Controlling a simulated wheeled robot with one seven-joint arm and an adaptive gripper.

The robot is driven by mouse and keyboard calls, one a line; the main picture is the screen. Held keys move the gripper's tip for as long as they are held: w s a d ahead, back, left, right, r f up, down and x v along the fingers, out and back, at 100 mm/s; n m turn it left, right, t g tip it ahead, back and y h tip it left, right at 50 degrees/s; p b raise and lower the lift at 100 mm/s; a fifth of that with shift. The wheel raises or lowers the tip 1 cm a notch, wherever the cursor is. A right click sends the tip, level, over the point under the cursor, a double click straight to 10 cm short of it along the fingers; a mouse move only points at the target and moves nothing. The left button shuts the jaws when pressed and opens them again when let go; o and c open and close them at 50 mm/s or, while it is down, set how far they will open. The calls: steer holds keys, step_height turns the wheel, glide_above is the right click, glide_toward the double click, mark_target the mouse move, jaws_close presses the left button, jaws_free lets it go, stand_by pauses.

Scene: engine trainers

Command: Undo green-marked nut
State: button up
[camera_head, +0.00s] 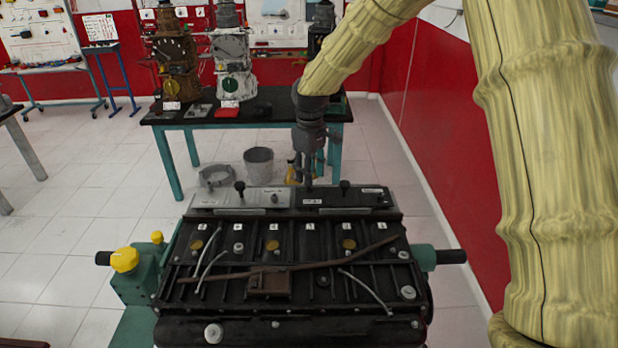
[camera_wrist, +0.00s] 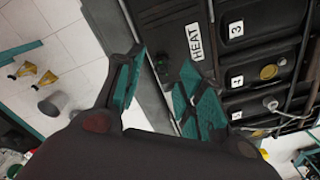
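The black engine block (camera_head: 300,225) with numbered labels lies on a stand in the head view. It also shows on the right of the wrist view (camera_wrist: 260,50). Several grey bolt heads or nuts, such as one at the front left (camera_head: 213,333), and yellow discs (camera_head: 273,245) show on the block. My gripper (camera_head: 308,178) is above the block's far edge, near the black control panel (camera_head: 325,199). In the wrist view its teal fingers (camera_wrist: 160,88) are apart with nothing between them.
A grey panel (camera_head: 225,199) with a small knob stands left of the black one. A brown pipe (camera_head: 330,263) crosses the block. A yellow knob (camera_head: 124,260) is on the green stand. Behind are a grey bucket (camera_head: 259,162) and a table (camera_head: 225,119) with engine models.

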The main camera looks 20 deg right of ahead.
step_height(320, 180, up, 10)
steer(key=shift+f, duration=0.2)
stand_by(0.3)
